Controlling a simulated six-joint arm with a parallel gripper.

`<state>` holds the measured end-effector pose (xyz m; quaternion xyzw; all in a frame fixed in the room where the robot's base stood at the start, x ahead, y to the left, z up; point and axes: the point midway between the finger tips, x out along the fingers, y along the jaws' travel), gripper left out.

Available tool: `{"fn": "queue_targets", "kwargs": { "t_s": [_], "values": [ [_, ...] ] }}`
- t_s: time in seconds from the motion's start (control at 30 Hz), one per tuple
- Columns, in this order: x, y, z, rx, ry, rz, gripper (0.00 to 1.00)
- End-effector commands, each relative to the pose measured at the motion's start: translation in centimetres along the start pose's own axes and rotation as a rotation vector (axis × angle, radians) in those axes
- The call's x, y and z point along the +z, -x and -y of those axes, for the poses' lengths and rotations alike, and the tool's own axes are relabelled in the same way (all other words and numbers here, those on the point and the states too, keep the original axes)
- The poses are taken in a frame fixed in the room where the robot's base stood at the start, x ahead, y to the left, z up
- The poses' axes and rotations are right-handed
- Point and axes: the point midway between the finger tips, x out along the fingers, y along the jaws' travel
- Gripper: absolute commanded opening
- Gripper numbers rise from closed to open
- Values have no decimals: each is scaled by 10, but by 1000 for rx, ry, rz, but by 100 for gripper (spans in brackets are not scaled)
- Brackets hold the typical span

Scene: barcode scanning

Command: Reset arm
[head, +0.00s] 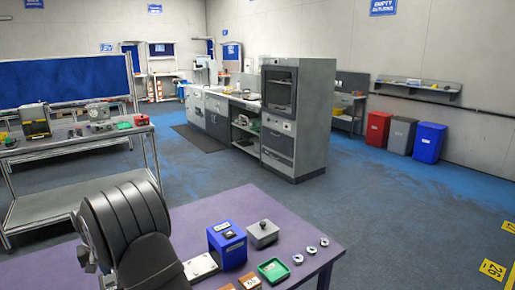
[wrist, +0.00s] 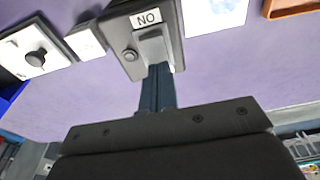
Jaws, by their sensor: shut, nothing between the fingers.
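In the wrist view my gripper (wrist: 158,72) is shut, its dark narrow fingers together with nothing between them. The fingers point at a grey box with a "NO" label (wrist: 149,17) and overlap its lower edge in the picture; I cannot tell whether they touch it. In the head view large dark rounded parts of my arm fill the lower left, and I cannot make out the fingertips there.
The purple table (head: 210,212) holds a blue box (head: 227,244), a grey box with a knob (head: 262,233), a green tray (head: 273,270) and several small round pieces. The wrist view shows a white panel with a black knob (wrist: 35,55). Open floor lies beyond the table.

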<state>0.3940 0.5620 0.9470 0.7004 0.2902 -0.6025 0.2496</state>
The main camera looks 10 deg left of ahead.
Motion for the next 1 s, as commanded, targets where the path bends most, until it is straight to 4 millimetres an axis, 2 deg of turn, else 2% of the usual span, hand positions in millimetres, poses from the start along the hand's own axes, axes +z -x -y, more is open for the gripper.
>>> {"fn": "queue_targets", "kwargs": {
  "t_s": [0.03,0.1,0.43,0.8,0.93,0.97,1.0],
  "values": [
    [3,-12,0,1,0,4,0],
    [-2,12,0,-1,0,-4,0],
    [-12,77,0,0,0,-3,0],
    [8,149,0,0,0,5,0],
    [15,169,0,0,0,8,0],
    [16,170,0,0,0,11,0],
    [16,160,0,1,0,15,0]
  ]
}}
